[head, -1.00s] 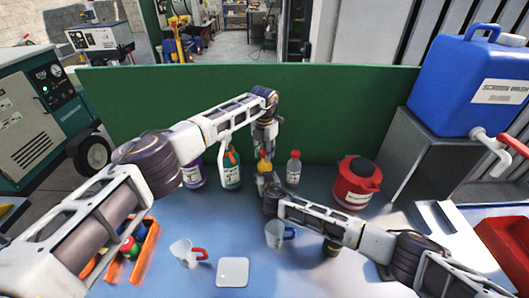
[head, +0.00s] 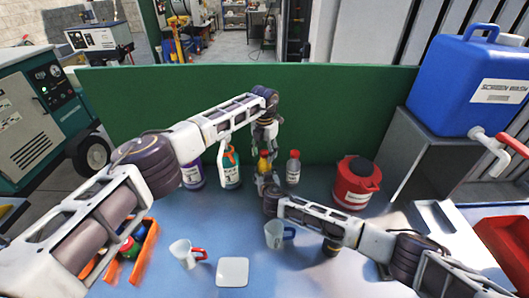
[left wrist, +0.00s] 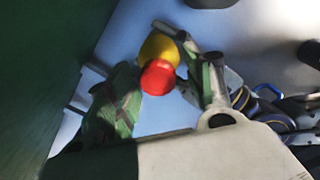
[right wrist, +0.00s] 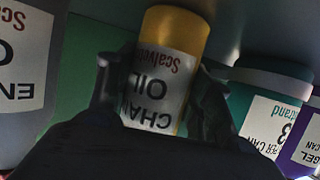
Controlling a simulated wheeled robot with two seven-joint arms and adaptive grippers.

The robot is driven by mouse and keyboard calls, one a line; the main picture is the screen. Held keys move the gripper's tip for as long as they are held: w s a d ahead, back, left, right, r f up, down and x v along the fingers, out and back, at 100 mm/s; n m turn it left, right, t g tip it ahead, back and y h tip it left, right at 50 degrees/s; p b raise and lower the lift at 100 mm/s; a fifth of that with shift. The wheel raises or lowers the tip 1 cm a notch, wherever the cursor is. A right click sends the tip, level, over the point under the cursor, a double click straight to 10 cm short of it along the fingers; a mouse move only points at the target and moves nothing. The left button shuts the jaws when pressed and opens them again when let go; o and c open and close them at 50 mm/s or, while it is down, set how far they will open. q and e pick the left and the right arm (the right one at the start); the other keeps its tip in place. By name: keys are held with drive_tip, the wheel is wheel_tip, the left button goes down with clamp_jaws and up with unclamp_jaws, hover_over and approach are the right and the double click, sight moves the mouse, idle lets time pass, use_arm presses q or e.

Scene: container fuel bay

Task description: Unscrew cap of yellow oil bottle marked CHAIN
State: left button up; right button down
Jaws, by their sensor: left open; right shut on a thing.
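The yellow oil bottle (head: 264,163) stands upright at the back of the blue bench. Its label reads CHAIN OIL, upside down, in the right wrist view (right wrist: 178,32). My right gripper (right wrist: 158,100) is shut on the bottle's body, a finger on each side. The red cap (left wrist: 158,77) is on top of the bottle in the left wrist view. My left gripper (left wrist: 160,88) is open above the bottle, its fingers on either side of the cap with gaps visible. In the head view my left gripper (head: 264,146) comes down over the bottle and partly hides the cap.
A teal bottle (head: 230,172) and a purple bottle (head: 194,175) stand to the left, a grey red-capped bottle (head: 293,168) close on the right. A red canister (head: 354,188) is farther right. A green panel (head: 340,110) rises behind. Cups and a white square (head: 232,271) lie in front.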

use_arm(q)
drive_tip(key=shift+r, duration=0.1)
drive_tip(key=shift+r, duration=2.15)
drive_tip(key=shift+c, duration=0.2)
